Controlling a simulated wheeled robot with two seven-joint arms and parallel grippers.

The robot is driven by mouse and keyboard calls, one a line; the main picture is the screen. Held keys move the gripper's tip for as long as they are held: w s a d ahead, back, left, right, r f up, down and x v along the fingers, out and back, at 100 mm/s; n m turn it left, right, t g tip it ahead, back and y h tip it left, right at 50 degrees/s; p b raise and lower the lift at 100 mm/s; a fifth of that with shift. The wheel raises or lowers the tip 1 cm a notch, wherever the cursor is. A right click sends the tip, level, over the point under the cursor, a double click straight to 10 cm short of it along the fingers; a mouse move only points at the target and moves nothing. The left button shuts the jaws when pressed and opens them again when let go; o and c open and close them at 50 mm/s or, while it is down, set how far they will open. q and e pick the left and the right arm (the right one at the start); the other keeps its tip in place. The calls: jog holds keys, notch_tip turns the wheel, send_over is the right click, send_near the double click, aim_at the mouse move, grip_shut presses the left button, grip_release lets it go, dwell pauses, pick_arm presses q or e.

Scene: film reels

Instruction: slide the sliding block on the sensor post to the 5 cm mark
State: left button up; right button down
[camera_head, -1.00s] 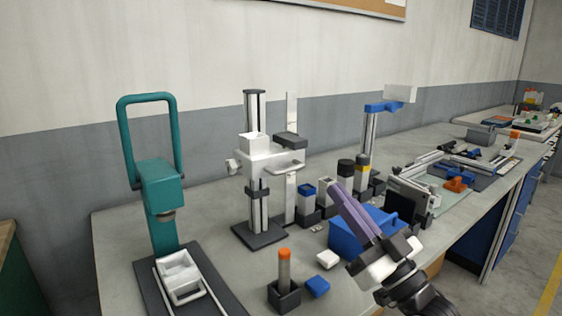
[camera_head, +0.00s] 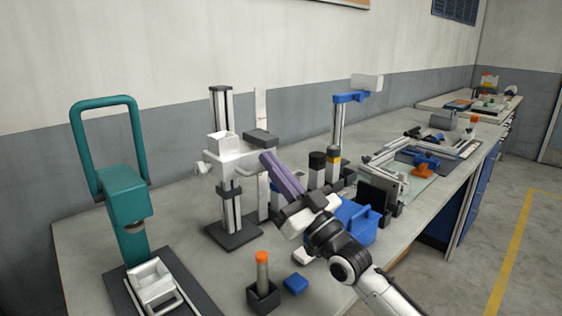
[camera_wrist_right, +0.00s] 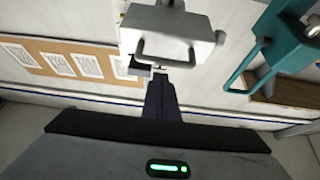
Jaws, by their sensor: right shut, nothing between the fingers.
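The sensor post (camera_head: 221,104) stands upright on a dark base, with a white sliding block (camera_head: 230,162) partway up it. A pale scale strip (camera_head: 261,105) stands just right of it; its marks are too small to read. My right gripper (camera_head: 266,158) has long purple fingers that are shut and empty. My left gripper is out of view.
A teal press (camera_head: 124,200) stands at the left. An orange-topped cylinder (camera_head: 262,262) in a dark holder and a blue block (camera_head: 295,283) lie in front. A blue bin (camera_head: 355,222) is right of my gripper. Another post with a blue arm (camera_head: 350,98) stands behind.

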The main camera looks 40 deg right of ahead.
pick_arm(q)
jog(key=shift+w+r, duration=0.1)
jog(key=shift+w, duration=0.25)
pick_arm(e)
jog(key=shift+w+f, duration=0.15)
jog(key=shift+f, duration=0.5)
